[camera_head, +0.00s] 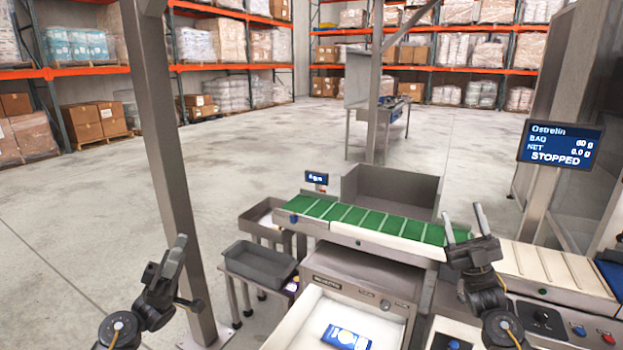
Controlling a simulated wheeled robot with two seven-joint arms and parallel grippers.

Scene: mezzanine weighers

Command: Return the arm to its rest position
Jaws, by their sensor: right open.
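My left gripper (183,271) is at the lower left, over the floor beside a grey steel post. Its two fingers stand apart and nothing shows between them. My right gripper (464,228) is at the right, in front of the right end of the green belt. It is open and empty, with its fingers pointing up. Both arms come in from the bottom edge, and their upper links are out of view.
A green belt conveyor (375,221) crosses ahead. Below it, a white bin (287,325) holds a blue packet (345,338). A grey tray (258,264) stands left. A screen (561,143) reads STOPPED. The steel post (163,130) rises near my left gripper. Open floor lies left.

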